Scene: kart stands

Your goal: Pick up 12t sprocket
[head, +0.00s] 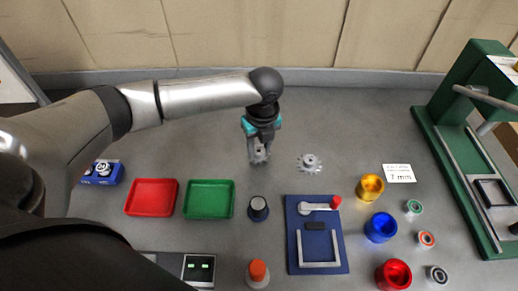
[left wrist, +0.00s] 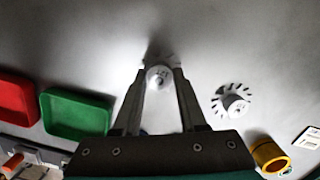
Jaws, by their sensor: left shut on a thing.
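My left gripper (head: 260,148) points down over the middle of the grey table. It is shut on a small pale toothed sprocket (left wrist: 159,76), gripped by its hub between the fingertips. The marking on the hub is too small to read surely. In the head view the fingers partly hide this sprocket (head: 259,159). I cannot tell whether it touches the table. A second pale sprocket (head: 309,162), with wider-spaced teeth, lies flat on the table to the right of the gripper; it also shows in the left wrist view (left wrist: 235,103). My right gripper is not in view.
A red tray (head: 151,197) and a green tray (head: 209,199) stand at the left. A blue fixture board (head: 333,262) lies in front. Yellow (head: 370,187), blue (head: 380,228) and red (head: 394,275) cups and a green press frame (head: 447,165) stand right. The table's back is clear.

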